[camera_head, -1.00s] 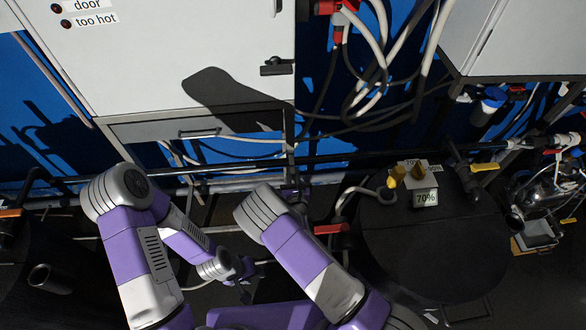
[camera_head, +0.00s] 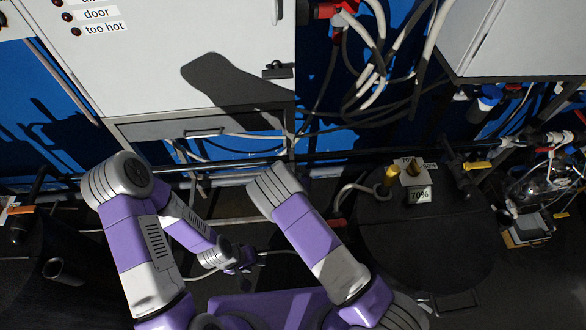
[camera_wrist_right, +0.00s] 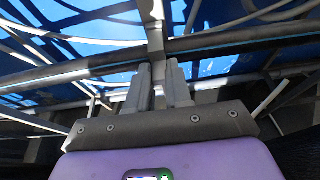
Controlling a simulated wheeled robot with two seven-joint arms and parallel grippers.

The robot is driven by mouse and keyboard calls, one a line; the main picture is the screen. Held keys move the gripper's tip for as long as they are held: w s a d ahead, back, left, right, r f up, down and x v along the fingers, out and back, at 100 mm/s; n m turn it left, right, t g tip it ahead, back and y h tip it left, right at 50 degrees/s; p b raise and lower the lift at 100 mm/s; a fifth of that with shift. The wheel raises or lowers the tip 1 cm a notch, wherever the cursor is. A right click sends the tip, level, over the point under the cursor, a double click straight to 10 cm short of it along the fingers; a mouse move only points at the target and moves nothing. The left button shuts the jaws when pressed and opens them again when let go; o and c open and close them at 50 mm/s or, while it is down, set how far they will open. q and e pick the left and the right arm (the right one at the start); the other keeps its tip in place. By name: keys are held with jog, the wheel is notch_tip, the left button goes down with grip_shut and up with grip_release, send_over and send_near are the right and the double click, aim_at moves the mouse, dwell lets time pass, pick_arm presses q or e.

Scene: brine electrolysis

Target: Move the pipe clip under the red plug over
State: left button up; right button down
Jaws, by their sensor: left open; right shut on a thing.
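In the right wrist view my right gripper (camera_wrist_right: 158,76) is shut on a narrow grey upright piece (camera_wrist_right: 155,42), which looks like the pipe clip. This piece crosses a dark pipe (camera_wrist_right: 215,42); whether it is fastened around it I cannot tell. In the head view my right arm hides that gripper and the clip. The red plug (camera_head: 322,11) is at the top, beside white cables, above the dark pipe (camera_head: 370,149). My left gripper (camera_head: 242,269) is open, low in the middle of the head view, and apart from the pipe.
A white cabinet (camera_head: 150,60) stands behind at the upper left. Cables (camera_head: 372,85) hang in loops right of it. A black round tank (camera_head: 425,240) with a 70% label stands at the right. Another dark vessel is at the lower left.

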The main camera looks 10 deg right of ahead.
jog(key=c, duration=1)
grip_release()
jog(key=shift+c, duration=0.2)
notch_tip(320, 180, up, 10)
jog(key=shift+p, duration=0.45)
jog(key=shift+f, duration=0.1)
